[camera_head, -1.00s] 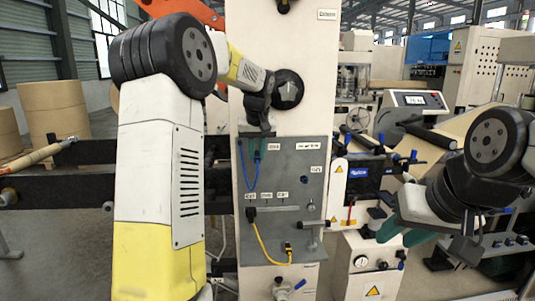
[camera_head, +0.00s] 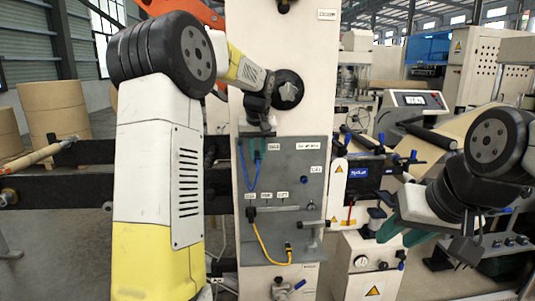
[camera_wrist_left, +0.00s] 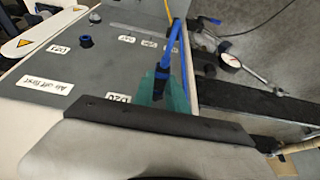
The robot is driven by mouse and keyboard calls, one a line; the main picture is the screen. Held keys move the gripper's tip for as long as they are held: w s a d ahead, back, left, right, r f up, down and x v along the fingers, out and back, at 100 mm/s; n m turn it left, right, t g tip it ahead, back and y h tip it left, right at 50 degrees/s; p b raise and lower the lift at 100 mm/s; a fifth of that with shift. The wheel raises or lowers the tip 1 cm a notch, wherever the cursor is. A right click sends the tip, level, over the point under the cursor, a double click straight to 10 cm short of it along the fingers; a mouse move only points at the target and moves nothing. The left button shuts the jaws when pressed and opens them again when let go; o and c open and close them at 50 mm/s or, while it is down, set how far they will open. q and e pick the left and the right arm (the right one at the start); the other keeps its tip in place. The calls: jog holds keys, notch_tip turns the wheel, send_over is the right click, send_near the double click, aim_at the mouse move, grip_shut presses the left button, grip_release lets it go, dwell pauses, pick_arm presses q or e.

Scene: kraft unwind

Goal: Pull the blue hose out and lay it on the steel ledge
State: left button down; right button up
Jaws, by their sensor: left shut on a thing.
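The blue hose (camera_head: 250,187) hangs in a narrow U against the grey panel. One end is at the panel's upper left edge; the other rises to my left gripper (camera_head: 258,147). My left gripper is shut on the hose end, beside the top label; its teal fingers and the hose (camera_wrist_left: 177,35) also show in the left wrist view. The fingers hide the hose tip, so I cannot tell if it is still seated. The steel ledge (camera_head: 290,208) is a thin bare bar lower on the panel. My right gripper (camera_head: 403,235) is open and empty, right of the panel.
A yellow cable (camera_head: 262,245) loops below the ledge from a black plug. A blue fitting (camera_head: 304,180) sits on the panel's right side, and a metal valve handle (camera_head: 312,232) juts out below it. A pressure gauge (camera_head: 361,262) stands lower right.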

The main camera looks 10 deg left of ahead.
pick_arm(q)
jog(key=shift+s+d, duration=0.2)
jog(key=shift+s, duration=0.55)
jog(key=shift+s+d, duration=0.25)
jog(key=shift+s, duration=0.55)
jog(key=shift+s+d, duration=0.2)
jog(key=shift+s, duration=0.55)
jog(key=shift+f, duration=0.1)
jog(key=s+d+f, duration=0.1)
jog(key=s+f, duration=0.3)
jog(key=f, duration=0.6)
jog(key=s+f, duration=0.4)
jog(key=f, duration=0.6)
jog(key=s+d+f, duration=0.1)
jog(key=s+f, duration=0.3)
jog(key=f, duration=0.6)
jog(key=w+a, duration=0.1)
jog(key=w, duration=0.3)
jog(key=w+a+f, duration=0.1)
jog(key=w+a, duration=0.1)
jog(key=w, duration=0.3)
jog(key=w+a, duration=0.1)
jog(key=w, duration=0.4)
jog(key=shift+a+f, duration=0.3)
jog(key=shift+a, duration=0.05)
jog(key=shift+w+f, duration=0.2)
jog(key=shift+f, duration=1.55)
